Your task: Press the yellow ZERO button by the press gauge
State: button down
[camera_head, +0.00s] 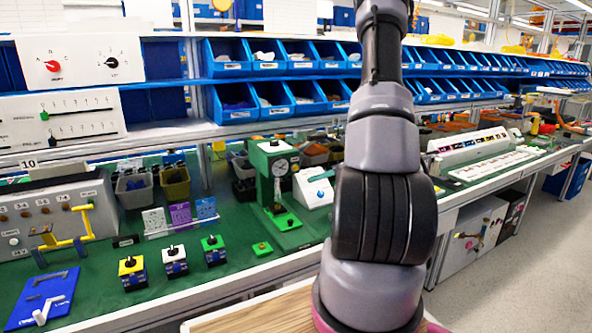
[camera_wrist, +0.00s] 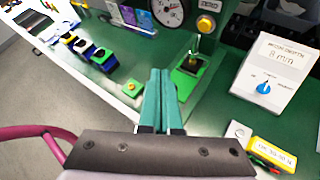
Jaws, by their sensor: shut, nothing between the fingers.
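The green press (camera_head: 270,180) stands on the green bench, with its round white gauge (camera_head: 280,167) facing out. In the wrist view the gauge (camera_wrist: 171,10) is at the top, cut by the frame edge.
A small green box with an orange button (camera_wrist: 131,87) lies left of my fingers. The press's green base plate (camera_wrist: 190,80) is right of them. A white meter with a blue knob (camera_wrist: 275,75) stands farther right. Several small switch boxes (camera_head: 173,262) line the bench front.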

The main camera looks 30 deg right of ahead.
aim_at(295, 168)
jog(key=shift+d+f, duration=0.1)
dwell(0.3)
jog(key=w, duration=0.8)
jog(key=shift+w+a, duration=0.2)
jog(key=shift+w, duration=0.2)
jog(key=shift+w, duration=0.15)
dwell(1.7)
jog(key=shift+w, duration=0.2)
